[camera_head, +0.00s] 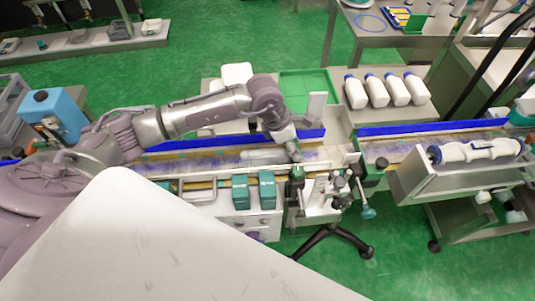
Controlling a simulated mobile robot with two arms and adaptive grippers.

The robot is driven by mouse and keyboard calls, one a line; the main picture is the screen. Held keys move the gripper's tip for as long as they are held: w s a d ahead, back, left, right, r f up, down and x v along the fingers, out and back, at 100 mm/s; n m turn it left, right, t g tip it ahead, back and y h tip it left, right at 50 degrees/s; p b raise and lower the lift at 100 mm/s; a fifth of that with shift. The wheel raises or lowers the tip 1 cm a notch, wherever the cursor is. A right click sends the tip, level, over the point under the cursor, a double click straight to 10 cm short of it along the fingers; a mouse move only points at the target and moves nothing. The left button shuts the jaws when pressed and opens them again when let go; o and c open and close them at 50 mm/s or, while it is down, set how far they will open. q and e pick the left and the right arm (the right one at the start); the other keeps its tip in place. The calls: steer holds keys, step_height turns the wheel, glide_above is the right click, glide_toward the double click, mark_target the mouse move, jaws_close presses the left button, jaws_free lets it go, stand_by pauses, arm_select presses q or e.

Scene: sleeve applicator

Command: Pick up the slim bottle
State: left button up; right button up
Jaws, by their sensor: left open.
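My left gripper (294,154) is open and points down over the conveyor (190,161), near its right end. A pale, elongated shape (262,157) lies along the belt just left of the gripper; it may be the slim bottle, but it is too faint to be sure. Several white bottles with blue caps (375,92) are lined up on a grey table behind the conveyor. More white bottle shapes with a blue end (478,150) lie in a metal chute at the right. My right gripper is not in view.
A blue rail (230,139) runs along the conveyor's back edge. A metal plate (316,107) stands upright beside the gripper. Clamps and knobs (338,186) crowd the front. A green tray (306,88) lies behind. A blue container (55,108) stands at the left.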

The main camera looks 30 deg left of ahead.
arm_select(q)
steer(key=shift+p+x, duration=0.5)
steer(key=shift+x, duration=1.55)
steer(key=c, duration=0.7)
jaws_close()
steer(key=shift+r, duration=0.1)
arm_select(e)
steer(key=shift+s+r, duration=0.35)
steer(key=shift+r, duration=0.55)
